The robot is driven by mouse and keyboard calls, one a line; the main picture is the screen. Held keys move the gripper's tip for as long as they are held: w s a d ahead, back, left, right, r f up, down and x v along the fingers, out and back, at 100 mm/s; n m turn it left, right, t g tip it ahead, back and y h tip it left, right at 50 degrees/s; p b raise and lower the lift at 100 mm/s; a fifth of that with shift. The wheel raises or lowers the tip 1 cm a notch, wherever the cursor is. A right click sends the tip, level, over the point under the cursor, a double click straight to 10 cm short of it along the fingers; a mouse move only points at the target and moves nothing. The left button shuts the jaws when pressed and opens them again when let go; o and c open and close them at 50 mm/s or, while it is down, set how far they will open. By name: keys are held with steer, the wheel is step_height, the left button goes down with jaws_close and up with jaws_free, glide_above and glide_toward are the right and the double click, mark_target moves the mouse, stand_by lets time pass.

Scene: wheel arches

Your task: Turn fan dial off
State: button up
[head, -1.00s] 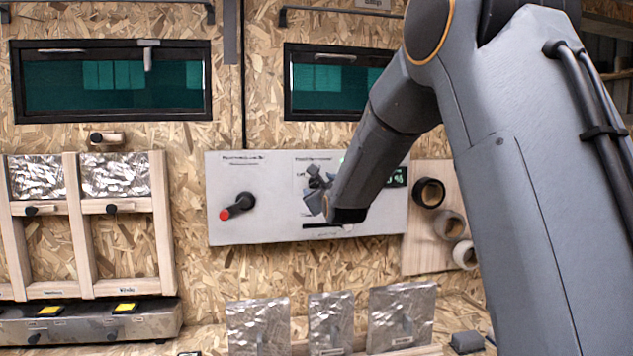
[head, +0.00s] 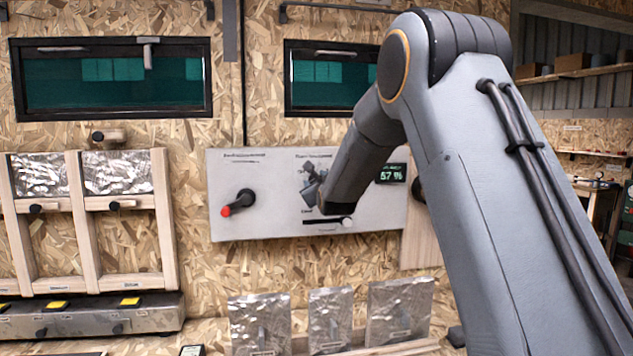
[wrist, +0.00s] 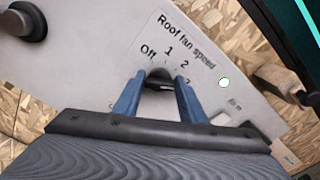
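The fan dial (wrist: 159,79) is a dark round knob on the grey panel, under the words "Roof fan speed". The marks Off, 1, 2 and 3 are around it; Off is at its upper left in the wrist view. My gripper (wrist: 160,88) has its two blue fingers on either side of the dial, with no clear gap, so it looks shut on it. The dial's pointer cannot be made out. In the head view my gripper (head: 312,190) is at the middle of the panel (head: 222,170), and my arm hides part of it.
A black lever with a red tip (head: 238,203) is on the panel's left. A slider (head: 347,222) is below the dial, and a display (head: 391,174) reads 57 %. In the wrist view a wooden handle (wrist: 280,78) stands out at the right. Foil-covered plates (head: 330,318) stand below.

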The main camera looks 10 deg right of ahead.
steer(key=c, duration=0.4)
steer(key=shift+f+b, duration=0.1)
steer(key=shift+b, duration=0.25)
steer(key=n+b, duration=0.6)
steer(key=n, duration=0.2)
steer(key=n+b, duration=0.6)
steer(key=n, duration=0.2)
steer(key=f+n+b, duration=0.1)
steer(key=n+b, duration=0.5)
steer(key=n, duration=0.1)
steer(key=shift+n+b, duration=0.4)
